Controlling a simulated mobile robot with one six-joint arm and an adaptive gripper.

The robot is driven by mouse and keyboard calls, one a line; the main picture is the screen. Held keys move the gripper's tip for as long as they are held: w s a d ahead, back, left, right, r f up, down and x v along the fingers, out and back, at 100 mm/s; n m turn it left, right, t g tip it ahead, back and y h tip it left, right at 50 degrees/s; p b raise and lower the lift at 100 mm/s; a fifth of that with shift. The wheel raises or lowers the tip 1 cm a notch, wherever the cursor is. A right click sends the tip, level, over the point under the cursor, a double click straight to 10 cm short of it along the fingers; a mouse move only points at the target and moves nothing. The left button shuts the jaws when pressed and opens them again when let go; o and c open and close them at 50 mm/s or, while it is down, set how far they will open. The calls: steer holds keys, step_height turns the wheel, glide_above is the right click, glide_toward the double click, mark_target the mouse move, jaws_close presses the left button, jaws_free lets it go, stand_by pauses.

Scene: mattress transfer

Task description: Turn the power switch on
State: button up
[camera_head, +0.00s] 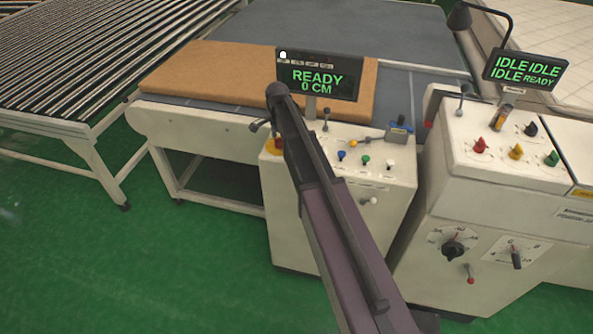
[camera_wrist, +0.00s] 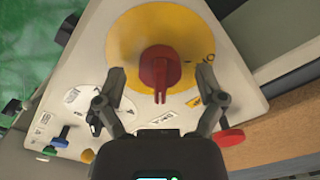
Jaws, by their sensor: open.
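The power switch appears to be a red knob (camera_wrist: 160,68) on a round yellow plate in the wrist view. Its handle points down in that picture, towards my gripper. In the head view only part of the switch (camera_head: 274,146) shows at the left end of the cream control box, beside my arm. My gripper (camera_wrist: 157,82) is open and empty. Its two fingers stand on either side of the knob, with a visible gap on both sides. In the head view my gripper (camera_head: 259,126) is small and partly hidden by my arm.
The control box (camera_head: 290,225) carries several coloured buttons, a lever (camera_head: 326,115) and a display (camera_head: 318,78) reading READY 0 CM. A tan mattress (camera_head: 205,75) lies behind it. A second console (camera_head: 480,195) stands at right, a roller conveyor (camera_head: 70,50) at left.

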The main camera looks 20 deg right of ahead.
steer(key=n, duration=0.8)
steer(key=shift+n, duration=0.3)
steer(key=n, duration=0.8)
steer(key=shift+n, duration=0.3)
step_height(320, 180, up, 14)
steer(key=p, duration=1.4)
steer(key=s+f+m+b, duration=0.1)
steer(key=s+f+b, duration=0.1)
steer(key=s, duration=1.1)
steer(key=s+f+m+b, duration=0.1)
steer(key=s+f+b, duration=0.2)
steer(key=s, duration=1)
steer(key=shift+a+f+m, duration=0.15)
steer(key=shift+a+m, duration=0.05)
steer(key=shift+m, duration=0.2)
stand_by(0.5)
